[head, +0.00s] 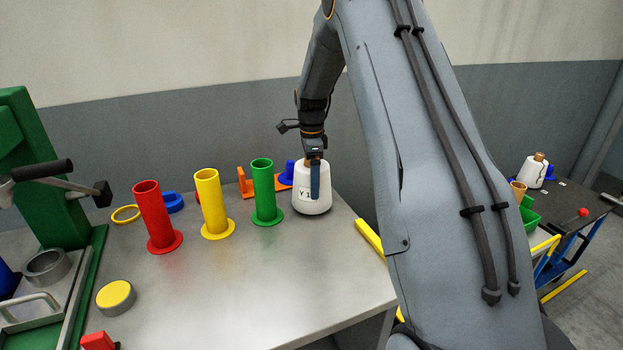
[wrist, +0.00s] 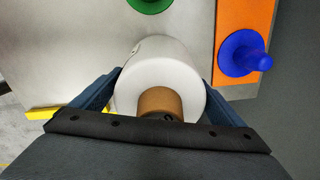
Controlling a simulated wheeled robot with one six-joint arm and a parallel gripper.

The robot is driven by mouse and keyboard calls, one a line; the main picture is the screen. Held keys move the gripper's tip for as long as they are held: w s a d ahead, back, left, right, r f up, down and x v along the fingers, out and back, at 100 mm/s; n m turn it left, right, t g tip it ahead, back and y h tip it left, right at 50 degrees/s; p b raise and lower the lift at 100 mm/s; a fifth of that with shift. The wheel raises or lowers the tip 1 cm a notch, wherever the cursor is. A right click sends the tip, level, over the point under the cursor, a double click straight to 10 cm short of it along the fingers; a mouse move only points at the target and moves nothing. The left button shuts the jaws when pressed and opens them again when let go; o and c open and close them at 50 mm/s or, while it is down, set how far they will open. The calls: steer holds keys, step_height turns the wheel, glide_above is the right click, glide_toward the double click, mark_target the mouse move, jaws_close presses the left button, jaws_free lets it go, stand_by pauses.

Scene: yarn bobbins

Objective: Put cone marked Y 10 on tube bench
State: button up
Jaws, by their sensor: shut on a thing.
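A white yarn cone (head: 312,198) marked "Y 1", with the rest of the mark hidden by a finger, is upright at the right back of the grey bench (head: 250,285). My gripper (head: 315,180) is shut on it from above. In the wrist view the white cone (wrist: 155,75) with its brown core top sits between the two blue fingers of my gripper (wrist: 160,100). I cannot tell whether its base touches the bench top.
Red (head: 158,215), yellow (head: 212,203) and green (head: 264,192) tubes stand left of the cone. An orange plate with a blue peg (wrist: 242,53) lies beside it. A green press (head: 45,180) stands far left. Another white cone (head: 533,171) stands on a dark cart at right.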

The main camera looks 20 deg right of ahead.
steer(key=shift+f, duration=0.2)
steer(key=o, duration=1.3)
steer(key=shift+c, duration=0.2)
step_height(320, 180, up, 8)
steer(key=shift+f+b, duration=0.15)
steer(key=shift+b, duration=1.1)
steer(key=shift+r, duration=0.2)
steer(key=shift+r+p, duration=1.85)
steer(key=shift+r, duration=1)
